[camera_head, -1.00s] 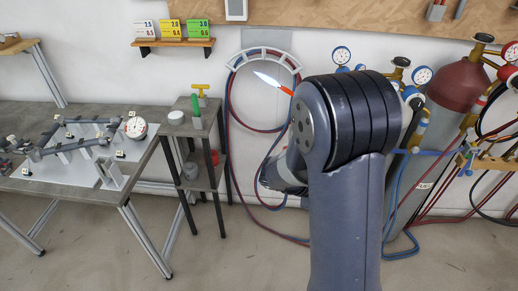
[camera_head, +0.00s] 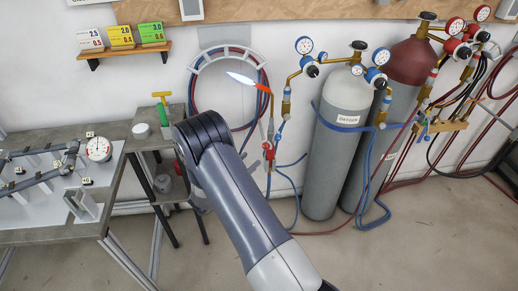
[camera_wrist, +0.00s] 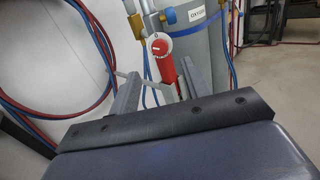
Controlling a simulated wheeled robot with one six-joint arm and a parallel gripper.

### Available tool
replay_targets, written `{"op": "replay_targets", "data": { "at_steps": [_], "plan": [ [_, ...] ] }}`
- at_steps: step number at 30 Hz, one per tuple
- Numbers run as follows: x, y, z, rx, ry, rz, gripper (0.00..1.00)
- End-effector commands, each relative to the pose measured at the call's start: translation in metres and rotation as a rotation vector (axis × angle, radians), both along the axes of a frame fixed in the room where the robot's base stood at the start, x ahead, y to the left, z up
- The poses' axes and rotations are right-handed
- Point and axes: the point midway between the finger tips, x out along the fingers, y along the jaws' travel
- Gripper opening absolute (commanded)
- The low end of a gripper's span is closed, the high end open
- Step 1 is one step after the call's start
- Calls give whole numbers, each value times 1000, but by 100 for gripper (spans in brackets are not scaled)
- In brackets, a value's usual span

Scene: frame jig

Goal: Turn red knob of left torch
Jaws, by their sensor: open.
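The left torch's red knob (camera_wrist: 160,47), round with a white mark, faces me in the wrist view, above a red body (camera_wrist: 167,68). The torch's red part also shows in the head view (camera_head: 268,151), hanging below the gauges beside the oxygen cylinder. My gripper (camera_wrist: 161,82) is open in the wrist view, with one grey finger on each side of the red body's lower part. The knob appears beyond and above the fingertips; I see no contact.
A grey oxygen cylinder (camera_head: 334,150) and a red-topped cylinder (camera_head: 409,70) stand right of the torch. Coiled hoses (camera_head: 197,95) hang on the wall. A flame shape (camera_head: 241,79) shows near the coil. A small stand (camera_head: 150,140) and workbench (camera_head: 60,237) are at left.

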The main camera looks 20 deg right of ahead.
Motion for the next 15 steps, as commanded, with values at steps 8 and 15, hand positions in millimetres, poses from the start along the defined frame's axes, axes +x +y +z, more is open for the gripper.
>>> {"op": "replay_targets", "data": {
  "at_steps": [8, 15],
  "plan": [
    [23, -49, 3, 0, -1, -5, 46],
    [33, -68, 1, 0, -1, -1, 46]
  ]
}}
